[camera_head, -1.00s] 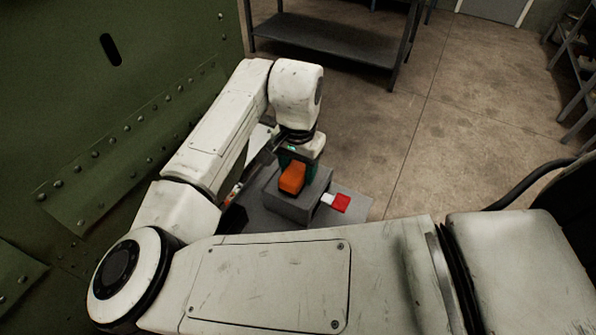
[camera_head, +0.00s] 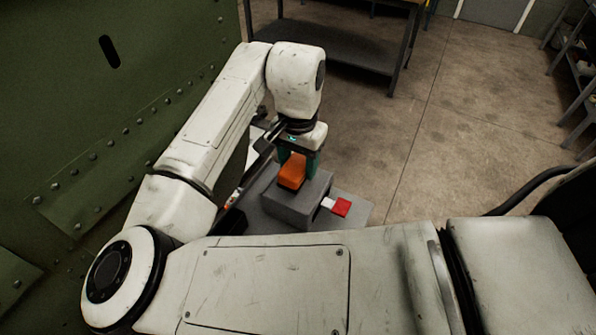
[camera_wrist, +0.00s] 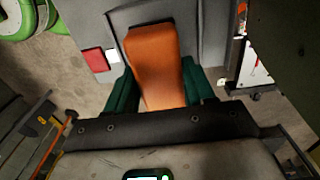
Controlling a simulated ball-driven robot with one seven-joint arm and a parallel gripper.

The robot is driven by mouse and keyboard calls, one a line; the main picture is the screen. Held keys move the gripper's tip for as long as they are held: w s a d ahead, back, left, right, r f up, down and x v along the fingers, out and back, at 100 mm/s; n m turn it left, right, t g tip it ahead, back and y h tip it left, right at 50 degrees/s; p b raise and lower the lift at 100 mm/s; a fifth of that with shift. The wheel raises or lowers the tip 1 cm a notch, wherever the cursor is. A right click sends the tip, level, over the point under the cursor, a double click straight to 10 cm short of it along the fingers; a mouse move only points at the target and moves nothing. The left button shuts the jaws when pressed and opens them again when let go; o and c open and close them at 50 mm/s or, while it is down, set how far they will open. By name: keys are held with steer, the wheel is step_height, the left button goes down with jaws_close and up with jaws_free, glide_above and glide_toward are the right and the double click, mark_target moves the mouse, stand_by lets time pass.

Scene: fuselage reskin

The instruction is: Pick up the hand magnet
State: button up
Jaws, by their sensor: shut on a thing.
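The hand magnet (camera_head: 292,172) is an orange block. My gripper (camera_head: 300,160) points down over it, with green fingers at its two sides. In the wrist view the hand magnet (camera_wrist: 153,62) lies between the green fingers of my gripper (camera_wrist: 160,92), which are shut on it. It is at the top of a grey box (camera_head: 300,210); I cannot tell for sure whether they touch. The fingers hide part of its sides.
A red and white piece (camera_head: 337,206) sticks out beside the grey box. A green riveted panel (camera_head: 110,100) stands close on the left of my arm. A dark metal table (camera_head: 335,45) stands at the back. The concrete floor (camera_head: 450,130) on the right is clear.

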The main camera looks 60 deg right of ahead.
steer(key=s+d+r, duration=0.2)
steer(key=s+r, duration=0.7)
steer(key=s, duration=0.5)
steer(key=shift+r, duration=0.4)
